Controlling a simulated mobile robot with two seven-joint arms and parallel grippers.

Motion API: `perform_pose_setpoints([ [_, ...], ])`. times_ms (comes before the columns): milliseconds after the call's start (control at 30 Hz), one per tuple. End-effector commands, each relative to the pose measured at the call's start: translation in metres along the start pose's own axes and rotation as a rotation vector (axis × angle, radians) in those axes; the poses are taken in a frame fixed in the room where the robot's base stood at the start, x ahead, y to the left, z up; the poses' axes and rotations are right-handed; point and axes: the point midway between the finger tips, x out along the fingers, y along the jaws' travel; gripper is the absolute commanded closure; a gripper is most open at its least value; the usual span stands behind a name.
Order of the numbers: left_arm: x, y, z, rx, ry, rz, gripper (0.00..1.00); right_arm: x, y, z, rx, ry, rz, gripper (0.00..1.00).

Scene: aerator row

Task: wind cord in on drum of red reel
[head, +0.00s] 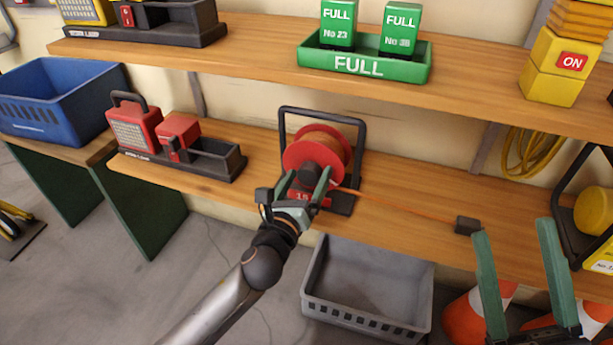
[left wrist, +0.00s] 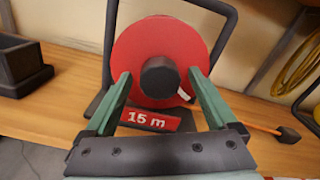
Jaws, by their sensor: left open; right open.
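The red reel (head: 299,147) stands upright in a black frame on the lower wooden shelf, with orange cord on its drum. An orange cord (head: 400,208) runs from it to the right along the shelf to a black block (head: 467,225) at its end. In the left wrist view the reel's red disc (left wrist: 140,55) faces me, with a dark round hub (left wrist: 160,77) at its middle and a "15 m" label below. My left gripper (head: 308,180) is open in front of the hub, a finger on either side; contact cannot be told. My right gripper (head: 515,235) is open and empty at lower right.
A grey basket (head: 368,322) and orange-white cones (head: 465,310) stand below the shelf edge. A black tray (head: 215,160) with red units is left of the reel. A yellow reel (head: 595,210) stands at right. The upper shelf (head: 250,55) overhangs behind.

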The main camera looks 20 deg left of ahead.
Motion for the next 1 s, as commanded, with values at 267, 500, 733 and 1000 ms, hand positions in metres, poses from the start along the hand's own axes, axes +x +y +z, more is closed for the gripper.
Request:
perform_pose_setpoints([
  [267, 0.0001, 0.0001, 0.0001, 0.0, 0.0, 0.0, 0.35, -0.0001, -0.0002, 0.0001, 0.001, -0.001, 0.0, 0.4],
  [500, 0.0002, 0.0002, 0.0001, 0.0, 0.0, 0.0, 0.62, -0.0001, -0.0002, 0.0001, 0.001, -0.001, 0.0, 0.4],
  [733, 0.0003, 0.0002, 0.0003, 0.0, -0.001, 0.0, 0.88, -0.0002, -0.0001, 0.0001, 0.001, -0.001, 0.0, 0.4],
  [1000, 0.0004, -0.0003, 0.0013, 0.014, 0.0, -0.001, 0.95, 0.0019, 0.0011, -0.002, 0.002, -0.001, 0.001, 0.4],
])
